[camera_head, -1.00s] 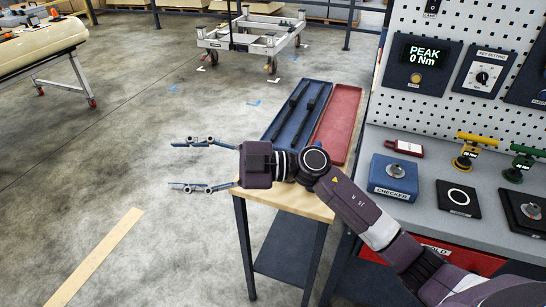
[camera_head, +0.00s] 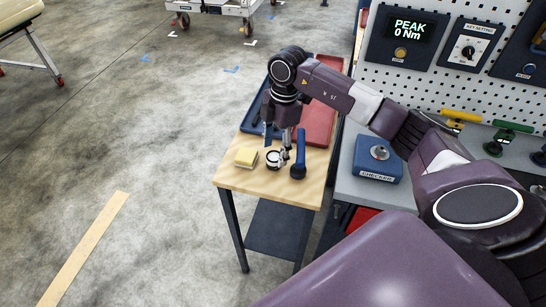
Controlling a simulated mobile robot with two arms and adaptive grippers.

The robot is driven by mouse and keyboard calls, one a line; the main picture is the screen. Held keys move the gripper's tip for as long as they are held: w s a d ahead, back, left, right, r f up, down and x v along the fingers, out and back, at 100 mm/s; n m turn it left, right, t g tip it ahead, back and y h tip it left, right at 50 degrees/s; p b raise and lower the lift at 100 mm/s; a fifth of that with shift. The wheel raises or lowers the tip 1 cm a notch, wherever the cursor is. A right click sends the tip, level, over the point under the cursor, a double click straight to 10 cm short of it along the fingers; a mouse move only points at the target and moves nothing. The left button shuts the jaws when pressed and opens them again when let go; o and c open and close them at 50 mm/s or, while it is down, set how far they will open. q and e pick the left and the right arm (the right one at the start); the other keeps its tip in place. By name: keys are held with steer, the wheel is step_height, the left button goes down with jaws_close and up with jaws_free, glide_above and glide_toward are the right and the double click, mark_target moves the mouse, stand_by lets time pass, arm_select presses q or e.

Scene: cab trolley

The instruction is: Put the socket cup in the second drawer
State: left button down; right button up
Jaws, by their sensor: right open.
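My right gripper (camera_head: 277,147) points down over the wooden top of a small side table (camera_head: 240,183). It is open, and one finger hangs close beside a small round dark cup with a pale rim (camera_head: 272,159), which looks like the socket cup. I cannot tell whether the finger touches it. The cup stands between a yellow sponge-like block (camera_head: 246,157) and a blue-handled tool (camera_head: 300,155). My left gripper is not in view. No second drawer can be made out; only a red front (camera_head: 362,219) shows partly under the grey bench.
A blue tray (camera_head: 252,118) and a red tray (camera_head: 318,125) lie at the table's back, partly behind my right arm. The grey bench (camera_head: 350,181) at right carries a blue checker box (camera_head: 377,160). The floor at left is open.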

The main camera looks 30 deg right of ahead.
mark_target(274, 156)
steer(key=shift+a+f+p, duration=0.15)
steer(key=shift+f+p, duration=0.3)
steer(key=shift+f, duration=1.4)
steer(key=c, duration=1.2)
steer(key=shift+w, duration=0.1)
steer(key=shift+c, duration=1.2)
steer(key=shift+r, duration=0.15)
